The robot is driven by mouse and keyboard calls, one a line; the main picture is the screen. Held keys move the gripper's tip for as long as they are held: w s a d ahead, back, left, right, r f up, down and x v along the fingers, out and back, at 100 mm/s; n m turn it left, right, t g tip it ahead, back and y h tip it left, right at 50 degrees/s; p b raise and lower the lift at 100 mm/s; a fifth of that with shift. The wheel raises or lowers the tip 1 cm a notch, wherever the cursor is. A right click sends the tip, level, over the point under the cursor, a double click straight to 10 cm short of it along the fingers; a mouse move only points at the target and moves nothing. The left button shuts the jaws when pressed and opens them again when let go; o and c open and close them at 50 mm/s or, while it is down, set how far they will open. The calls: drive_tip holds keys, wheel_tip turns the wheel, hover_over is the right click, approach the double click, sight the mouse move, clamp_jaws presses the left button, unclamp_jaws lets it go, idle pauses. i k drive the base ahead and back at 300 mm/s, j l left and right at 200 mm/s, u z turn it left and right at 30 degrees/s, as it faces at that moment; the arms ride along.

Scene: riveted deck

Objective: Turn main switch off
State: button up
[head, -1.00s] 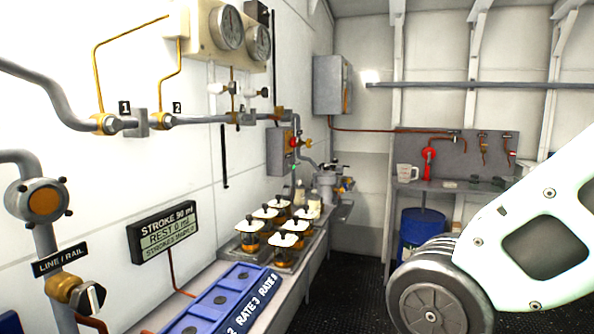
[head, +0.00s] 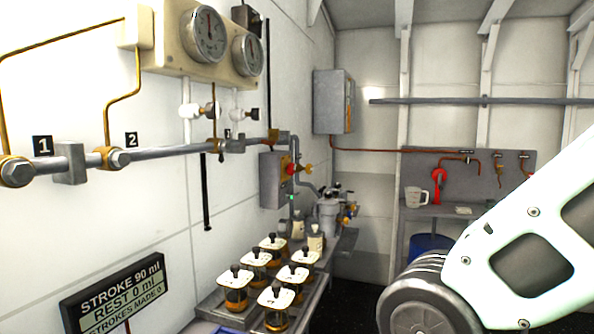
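A grey switch box (head: 272,181) is on the left wall, beyond the pipe run. A red knob on a yellow backing (head: 291,169) sticks out from it, and a small green light (head: 291,197) shows just below. It looks like the main switch, but I can read no label on it and cannot tell its knob position. My white arm link and dark round joint fill the lower right of the head view. My gripper is out of view.
Several white-lidded jars (head: 276,297) stand on a tray along the left wall, below a pipe run (head: 180,151) with gauges (head: 209,34) above. A black display (head: 116,292) is at lower left. A grey cabinet (head: 327,101) hangs near the corner. A workbench (head: 437,211) is at the back.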

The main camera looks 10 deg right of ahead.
sight(291, 168)
drive_tip(key=i+l, duration=0.25)
drive_tip(key=i, duration=0.25)
drive_tip(key=i+l+z, duration=0.1)
drive_tip(key=i+l, duration=0.15)
drive_tip(key=i, duration=0.25)
drive_tip(key=i+l, duration=0.25)
drive_tip(key=i, duration=0.25)
drive_tip(key=z, duration=0.05)
